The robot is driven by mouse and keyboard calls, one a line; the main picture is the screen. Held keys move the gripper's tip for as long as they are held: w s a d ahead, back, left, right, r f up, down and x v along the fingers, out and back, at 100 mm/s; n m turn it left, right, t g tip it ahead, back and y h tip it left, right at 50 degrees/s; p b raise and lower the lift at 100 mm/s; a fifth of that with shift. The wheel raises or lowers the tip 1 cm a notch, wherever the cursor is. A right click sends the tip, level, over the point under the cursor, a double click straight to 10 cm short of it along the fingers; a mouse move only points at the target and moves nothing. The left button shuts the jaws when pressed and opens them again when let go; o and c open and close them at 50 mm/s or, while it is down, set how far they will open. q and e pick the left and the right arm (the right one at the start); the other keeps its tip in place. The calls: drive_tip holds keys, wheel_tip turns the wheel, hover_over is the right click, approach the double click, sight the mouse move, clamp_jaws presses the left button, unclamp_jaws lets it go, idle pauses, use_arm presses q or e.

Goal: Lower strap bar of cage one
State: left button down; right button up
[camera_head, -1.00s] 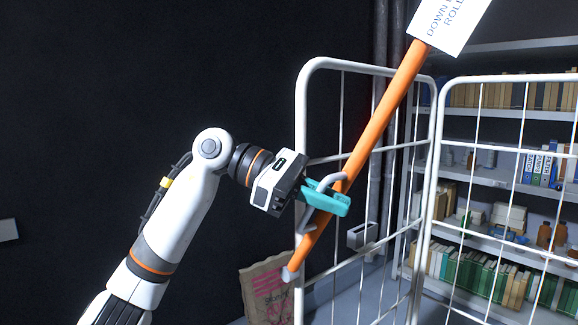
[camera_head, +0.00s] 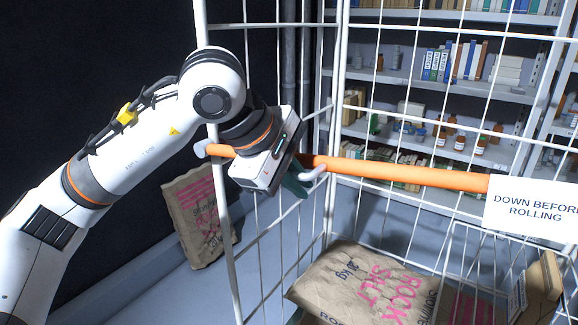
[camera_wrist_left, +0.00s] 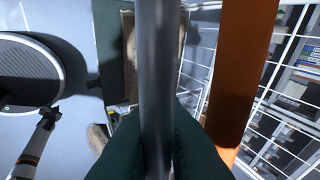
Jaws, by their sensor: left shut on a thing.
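The orange strap bar (camera_head: 400,175) now lies nearly level across cage one (camera_head: 231,200), with its pivot end at the left post. A white sign reading "DOWN BEFORE ROLLING" (camera_head: 530,208) hangs at its right end. My left gripper (camera_head: 296,184) is at the bar's grey handle (camera_head: 316,173), near the pivot end. In the left wrist view its teal fingers are closed around the grey handle (camera_wrist_left: 157,70), with the orange bar (camera_wrist_left: 245,75) beside it. What looks like my right arm's end (camera_wrist_left: 47,118) shows small there; its jaws are too small to read.
Rock salt sacks (camera_head: 365,285) lie inside the cage below the bar. Another sack (camera_head: 200,215) stands on the floor behind the left post. Shelves (camera_head: 440,65) with books and bottles stand behind the cage.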

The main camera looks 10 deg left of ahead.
use_arm(q)
drive_tip(key=shift+m+y, duration=0.3)
drive_tip(key=shift+y, duration=0.5)
wheel_tip(320, 180, down, 4)
drive_tip(key=shift+f+b, duration=0.1)
drive_tip(key=shift+b, duration=1.05)
drive_tip(key=shift+s, duration=0.1)
drive_tip(key=c, duration=1.8)
unclamp_jaws()
drive_tip(key=shift+f, duration=0.1)
drive_tip(key=shift+o, duration=0.2)
drive_tip(key=v, duration=1.2)
drive_tip(key=shift+s, duration=0.15)
drive_tip(key=shift+f, duration=0.15)
